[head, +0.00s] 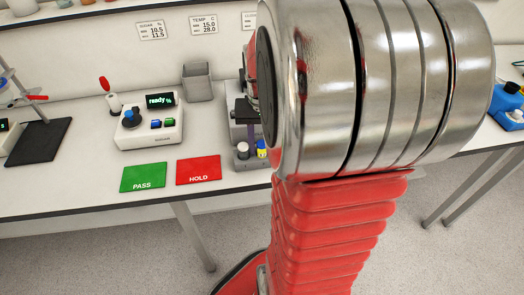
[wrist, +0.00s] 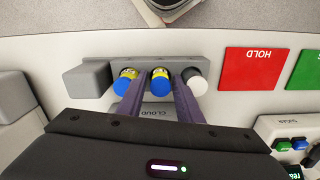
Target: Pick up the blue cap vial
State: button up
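In the wrist view, two blue-capped vials with yellow bands stand in the grey rack (wrist: 97,56): a left one (wrist: 125,80) and a middle one (wrist: 159,78). My gripper (wrist: 158,90) points at the rack with its two purple fingers apart. The middle blue cap shows between the fingertips; I cannot tell if they touch it. The left finger partly overlaps the left vial. In the head view, my gripper (head: 245,108) is partly hidden behind my arm, above a blue-capped vial (head: 262,149). The other blue-capped vial is hidden there.
A white-capped vial (wrist: 194,80) stands right of the fingers in the wrist view. In the head view, the green PASS mat (head: 144,177) and red HOLD mat (head: 199,169) lie clear. A device reading ready (head: 150,128) and a grey bin (head: 197,82) stand behind them.

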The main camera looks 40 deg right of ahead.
aim_at(262, 144)
jog(key=shift+c, duration=0.4)
grip_shut()
notch_tip(262, 144, up, 10)
jog(key=shift+f, duration=0.15)
dwell(0.4)
jog(key=shift+s, duration=0.1)
dwell(0.4)
